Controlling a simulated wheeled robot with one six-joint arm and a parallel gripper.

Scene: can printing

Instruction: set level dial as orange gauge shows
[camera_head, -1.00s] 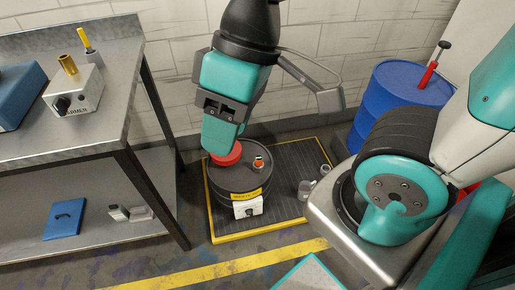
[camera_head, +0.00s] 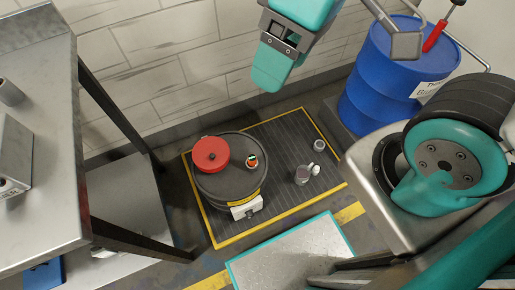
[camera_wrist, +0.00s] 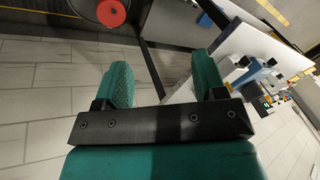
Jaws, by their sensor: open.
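A dark drum (camera_head: 232,180) stands on a yellow-edged floor grate. A round red part (camera_head: 211,154) with a dark centre sits on its top; a round red part (camera_wrist: 112,13) also shows at the wrist view's top edge. Beside it is a small round fitting with orange and a pale face (camera_head: 252,161); its reading is too small to tell. A white box (camera_head: 246,207) with a dark mark is on the drum's front. I cannot tell which part is the level dial or the orange gauge. My gripper (camera_wrist: 163,72) is open and empty, above and right of the drum in the head view.
A blue drum (camera_head: 383,80) with a red-handled tool (camera_head: 437,36) stands at the back right. Small clear vessels (camera_head: 303,175) sit on the grate's right side. A metal bench (camera_head: 45,130) is at the left. A teal-edged plate (camera_head: 290,255) lies at the front.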

